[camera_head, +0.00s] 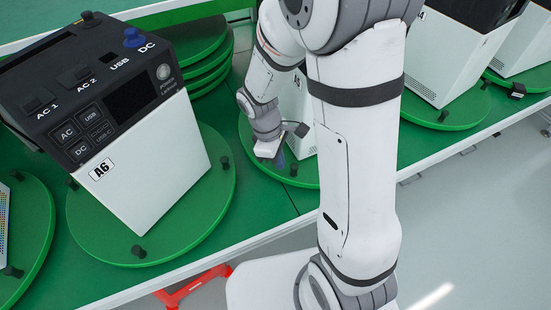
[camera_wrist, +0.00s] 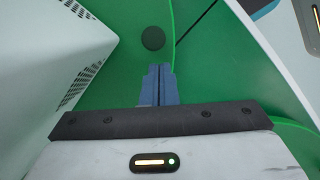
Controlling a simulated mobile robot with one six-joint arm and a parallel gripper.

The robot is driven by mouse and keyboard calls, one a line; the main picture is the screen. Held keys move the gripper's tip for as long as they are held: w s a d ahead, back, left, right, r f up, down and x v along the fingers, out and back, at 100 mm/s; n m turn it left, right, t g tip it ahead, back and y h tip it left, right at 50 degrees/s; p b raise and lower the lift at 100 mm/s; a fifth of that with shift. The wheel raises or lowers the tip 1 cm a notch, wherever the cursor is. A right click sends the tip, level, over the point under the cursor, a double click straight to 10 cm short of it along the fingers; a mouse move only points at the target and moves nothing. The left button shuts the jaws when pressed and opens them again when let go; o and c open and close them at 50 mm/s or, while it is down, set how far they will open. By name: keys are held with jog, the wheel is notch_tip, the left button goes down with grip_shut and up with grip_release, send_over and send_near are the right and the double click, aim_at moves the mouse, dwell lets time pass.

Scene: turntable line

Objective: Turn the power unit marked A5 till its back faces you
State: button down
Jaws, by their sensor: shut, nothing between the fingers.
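A white power unit (camera_head: 299,112) stands on a green turntable (camera_head: 309,182) behind my arm, between the units marked A6 and A4. In the wrist view a white housing with vent holes (camera_wrist: 62,45) fills the left side. My gripper (camera_head: 280,161) is low over the front of this turntable, beside the unit. Its blue fingers (camera_wrist: 158,72) are shut and empty, pointing at a black peg (camera_wrist: 153,38) on the turntable. I cannot tell whether they touch it.
The unit marked A6 (camera_head: 151,172) stands on its own pegged turntable (camera_head: 212,202) at left. The unit marked A4 (camera_head: 449,52) stands at right. The white table edge (camera_head: 262,238) runs along the front, with grey floor beyond and a red object (camera_head: 190,289) below.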

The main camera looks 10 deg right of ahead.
jog(key=shift+a, duration=0.1)
jog(key=shift+w+a, duration=0.15)
jog(key=shift+a, duration=0.05)
jog(key=a, duration=0.1)
jog(key=w+a, duration=0.1)
jog(key=shift+a, duration=0.35)
jog(key=r, duration=0.2)
jog(key=s+d+v, duration=0.1)
jog(key=d+v, duration=0.1)
jog(key=v, duration=0.5)
send_over(271, 170)
jog(key=w+a, duration=0.2)
jog(key=a, duration=0.2)
jog(key=shift+s+r+p, duration=0.25)
jog(key=shift+r+p, duration=0.05)
jog(key=shift+r, duration=0.15)
